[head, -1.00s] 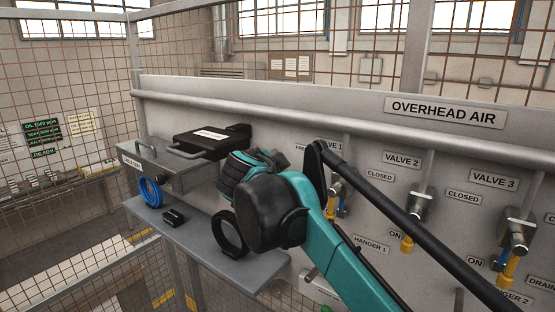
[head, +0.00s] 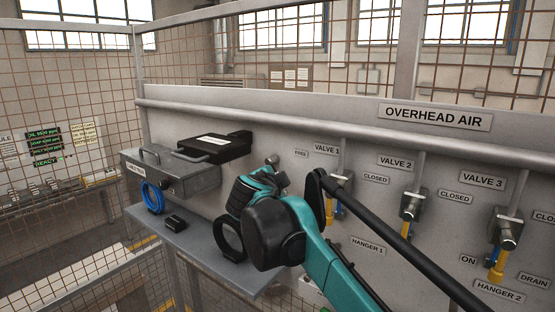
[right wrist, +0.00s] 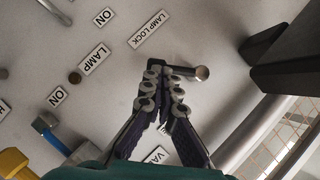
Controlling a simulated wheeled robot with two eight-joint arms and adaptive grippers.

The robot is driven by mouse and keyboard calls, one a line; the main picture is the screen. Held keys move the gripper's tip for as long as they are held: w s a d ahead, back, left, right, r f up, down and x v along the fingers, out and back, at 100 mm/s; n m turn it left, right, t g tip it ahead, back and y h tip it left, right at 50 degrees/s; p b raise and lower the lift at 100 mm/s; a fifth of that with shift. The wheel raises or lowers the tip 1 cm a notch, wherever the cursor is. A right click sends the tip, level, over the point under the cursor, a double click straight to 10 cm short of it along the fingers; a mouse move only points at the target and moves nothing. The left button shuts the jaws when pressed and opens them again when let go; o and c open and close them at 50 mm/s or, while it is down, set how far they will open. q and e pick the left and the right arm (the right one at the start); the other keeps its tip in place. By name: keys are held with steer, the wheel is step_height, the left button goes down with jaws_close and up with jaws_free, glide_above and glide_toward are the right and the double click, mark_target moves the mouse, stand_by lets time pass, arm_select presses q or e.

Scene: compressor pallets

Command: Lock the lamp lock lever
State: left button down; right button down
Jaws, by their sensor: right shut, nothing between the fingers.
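The lamp lock lever (right wrist: 186,71) shows in the right wrist view as a dark bar with a brownish round end, sticking out from the grey panel beside the LAMP LOCK label (right wrist: 148,30). My right gripper (right wrist: 165,82) is shut and empty, its fingertips right at the lever's left part; whether they touch it I cannot tell. In the head view a small grey knob (head: 272,160), which may be the lever's end, shows just above my right wrist. The right fingers are mostly hidden there behind my wrist. My left gripper is not in view.
A black case (head: 214,147) and a grey box (head: 172,172) sit left of my arm. Valves with yellow handles (head: 495,272) line the panel at right. Wire mesh fencing surrounds it.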

steer(key=shift+w+a+f, duration=0.15)
steer(key=shift+a+f, duration=0.05)
steer(key=shift+f, duration=0.25)
stand_by(1.5)
steer(key=shift+w+a+f, duration=0.45)
steer(key=shift+a+f, duration=0.2)
stand_by(2.2)
stand_by(0.4)
